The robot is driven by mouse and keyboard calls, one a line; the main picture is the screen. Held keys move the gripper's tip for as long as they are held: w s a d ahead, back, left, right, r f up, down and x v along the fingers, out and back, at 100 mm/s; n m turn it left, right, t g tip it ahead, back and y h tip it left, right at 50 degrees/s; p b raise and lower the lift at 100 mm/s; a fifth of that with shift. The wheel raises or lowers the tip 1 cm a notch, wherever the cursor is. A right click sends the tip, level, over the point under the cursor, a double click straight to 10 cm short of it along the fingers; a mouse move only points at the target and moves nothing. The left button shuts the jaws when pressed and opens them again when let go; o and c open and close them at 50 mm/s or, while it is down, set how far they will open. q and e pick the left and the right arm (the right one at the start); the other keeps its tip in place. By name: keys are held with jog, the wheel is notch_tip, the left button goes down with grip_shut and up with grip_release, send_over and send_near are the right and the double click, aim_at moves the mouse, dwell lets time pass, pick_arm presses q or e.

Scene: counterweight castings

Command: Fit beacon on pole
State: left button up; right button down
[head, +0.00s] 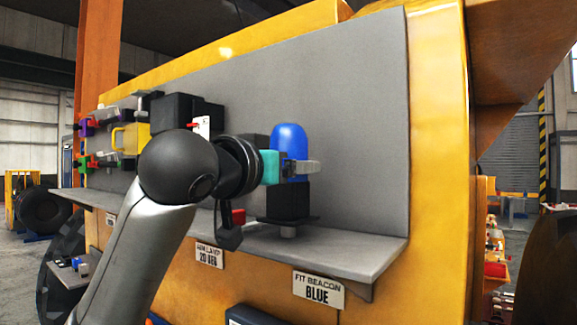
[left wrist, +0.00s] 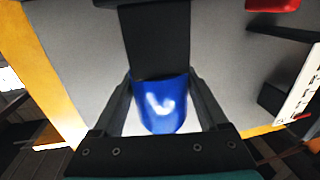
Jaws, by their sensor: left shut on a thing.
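The blue domed beacon (head: 290,138) is upright in front of the grey back panel. My left gripper (head: 300,170) is shut on its lower part, coming in from the left. A black block (head: 288,202) is directly below the beacon, with a flat plate and a short grey post (head: 288,232) under it, above the shelf. In the left wrist view the beacon (left wrist: 162,105) is between the two fingers, and the black block (left wrist: 158,42) adjoins it. I cannot tell whether the beacon is seated on the block. My right gripper is not in view.
The grey shelf (head: 345,250) carries a sign reading FIT BEACON BLUE (head: 318,290) and another reading 20 DEG (head: 209,256). Black housings (head: 180,112), a yellow part (head: 131,138) and coloured connectors crowd the panel's left. The panel (head: 360,140) right of the beacon is clear.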

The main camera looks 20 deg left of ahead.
pick_arm(q)
jog(key=shift+f+b, duration=0.8)
jog(key=shift+f, duration=0.35)
jog(key=o, duration=1.6)
jog(key=s+a+b, duration=0.1)
jog(key=s, duration=0.4)
jog(key=s+a+b, duration=0.1)
jog(key=s, duration=0.4)
jog(key=s+a+b, duration=0.1)
jog(key=s, duration=0.4)
